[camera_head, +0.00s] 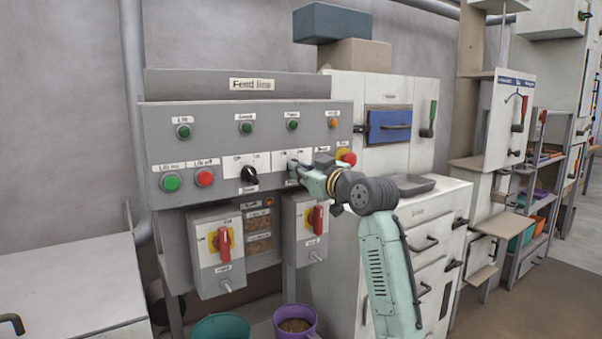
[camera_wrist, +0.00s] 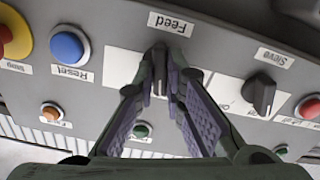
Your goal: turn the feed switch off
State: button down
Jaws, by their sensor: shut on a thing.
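The feed switch (camera_wrist: 159,57) is a dark rotary knob on a white plate, above it the label "Feed" (camera_wrist: 171,24), which shows upside down in the wrist view. My gripper (camera_wrist: 160,75) has its two fingertips closed around this knob. In the head view my gripper (camera_head: 298,167) reaches the panel (camera_head: 235,118) from the right and hides the feed knob. The knob's pointing direction is largely covered by my fingers.
The dark sieve knob (camera_wrist: 260,94) sits beside the feed switch; it also shows in the head view (camera_head: 249,174). A blue reset button (camera_wrist: 70,47) and red stop button (camera_head: 346,156) are close by. Red-handled isolators (camera_head: 223,241) hang below the panel.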

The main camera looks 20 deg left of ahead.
jog(key=shift+n, duration=1.6)
jog(key=c, duration=1.7)
grip_release()
jog(key=shift+o, duration=0.2)
jog(key=v, duration=1.2)
